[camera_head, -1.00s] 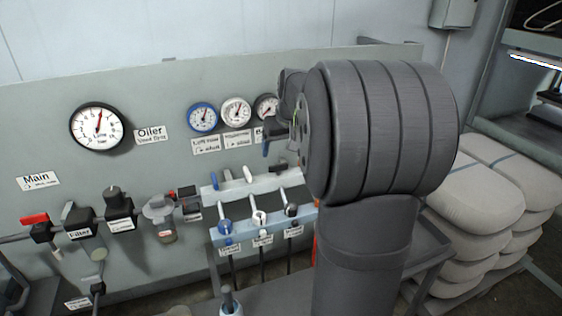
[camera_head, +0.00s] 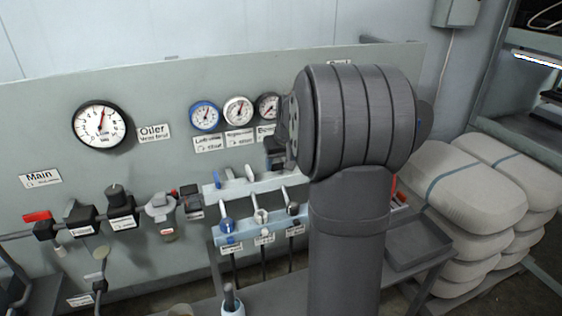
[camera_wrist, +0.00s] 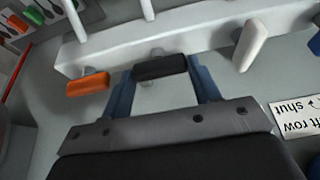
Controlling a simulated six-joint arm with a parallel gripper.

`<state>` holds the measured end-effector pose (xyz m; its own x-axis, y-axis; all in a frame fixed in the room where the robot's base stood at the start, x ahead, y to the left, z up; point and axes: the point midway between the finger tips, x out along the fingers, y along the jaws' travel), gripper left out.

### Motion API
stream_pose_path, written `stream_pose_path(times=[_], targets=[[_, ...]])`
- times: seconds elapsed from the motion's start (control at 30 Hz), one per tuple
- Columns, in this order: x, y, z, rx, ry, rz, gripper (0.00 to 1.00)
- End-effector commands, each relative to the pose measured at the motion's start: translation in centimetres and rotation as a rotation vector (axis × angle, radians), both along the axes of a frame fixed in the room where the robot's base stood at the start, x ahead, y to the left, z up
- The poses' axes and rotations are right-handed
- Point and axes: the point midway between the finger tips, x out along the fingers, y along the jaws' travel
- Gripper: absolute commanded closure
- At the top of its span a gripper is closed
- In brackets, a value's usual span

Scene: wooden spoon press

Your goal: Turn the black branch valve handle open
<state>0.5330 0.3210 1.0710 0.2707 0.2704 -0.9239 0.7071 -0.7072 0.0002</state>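The black branch valve handle (camera_wrist: 160,67) lies crosswise in the middle of the wrist view, on the pale manifold block (camera_wrist: 105,50). My gripper (camera_wrist: 161,76) has its two blue fingers spread apart, one at each end of the handle. The handle is between the fingertips; I cannot tell whether they touch it. In the head view, my gripper (camera_head: 276,152) is partly seen at the left of my wrist, above the right end of the manifold (camera_head: 262,186). The black handle cannot be made out there, as my arm covers that area.
In the wrist view, an orange handle (camera_wrist: 88,83) is close on the left and a white handle (camera_wrist: 252,45) on the right. A blue handle (camera_wrist: 315,43) is at the right edge. Gauges (camera_head: 238,111) are above the manifold, and stacked sacks (camera_head: 470,190) stand at right.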

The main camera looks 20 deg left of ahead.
Motion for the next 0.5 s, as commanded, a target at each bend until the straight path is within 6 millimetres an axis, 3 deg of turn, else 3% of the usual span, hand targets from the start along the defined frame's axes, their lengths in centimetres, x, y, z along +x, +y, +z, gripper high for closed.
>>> stream_pose_path(times=[0.5], targets=[[0.09, -0.04, 0.05, 0.002, 0.000, 0.099, 0.66]])
